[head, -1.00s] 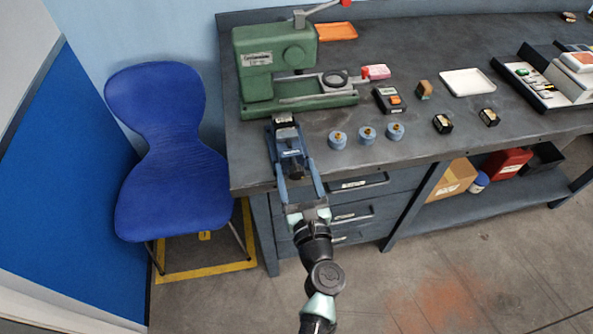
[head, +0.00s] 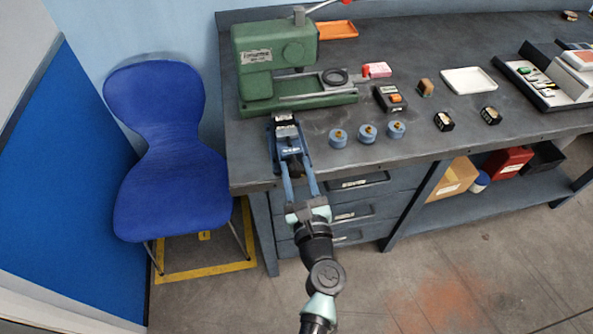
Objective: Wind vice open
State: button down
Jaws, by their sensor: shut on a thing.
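The small blue vice (head: 290,146) is fixed at the front left edge of the bench, in front of the green machine. Light metal shows at its jaws, and I cannot tell how wide their gap is. My gripper (head: 295,172) reaches up from below the bench edge, with its long blue fingers on either side of the vice's dark front end. It is shut on the vice handle there. The handle itself is mostly hidden between the fingers.
A green machine (head: 258,62) stands behind the vice. Several blue cylinders (head: 338,138) stand to its right. A dark box with an orange button (head: 390,98) and a white tray (head: 468,80) lie farther right. A blue chair (head: 165,150) stands left of the bench.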

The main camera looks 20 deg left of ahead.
jog(key=n+b, duration=0.2)
jog(key=n, duration=0.2)
jog(key=shift+f+b, duration=0.15)
jog(key=shift+b, duration=0.2)
jog(key=n+b, duration=0.3)
jog(key=n, duration=0.3)
jog(key=n+b, duration=0.4)
jog(key=n, duration=0.1)
jog(key=shift+r+n+b, duration=0.2)
jog(key=shift+n+b, duration=1.05)
jog(key=shift+n, duration=0.75)
jog(key=shift+c, duration=2.3)
grip_release()
